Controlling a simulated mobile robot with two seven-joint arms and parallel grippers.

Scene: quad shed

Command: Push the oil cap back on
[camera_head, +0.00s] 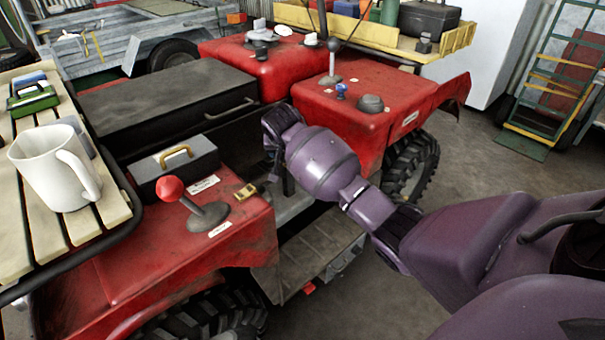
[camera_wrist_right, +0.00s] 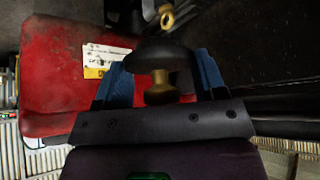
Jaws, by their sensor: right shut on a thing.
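My right gripper (camera_wrist_right: 160,62) is shut on a dark rounded cap (camera_wrist_right: 153,54) with a brass stub (camera_wrist_right: 159,88), which I take to be the oil cap. Its blue fingers stand on either side of the cap. In the head view the right gripper (camera_head: 274,160) points down over the gap between the red fenders of the quad, beside the black box. The wrist hides most of the gripper there, and I cannot make out the cap in it. A brass ring-like piece (camera_wrist_right: 166,15) shows ahead of the cap, apart from it. My left gripper is not in view.
A white mug (camera_head: 55,170) stands on the slatted rack (camera_head: 35,235) at left. The far fender (camera_head: 385,100) holds another lever (camera_head: 331,65).

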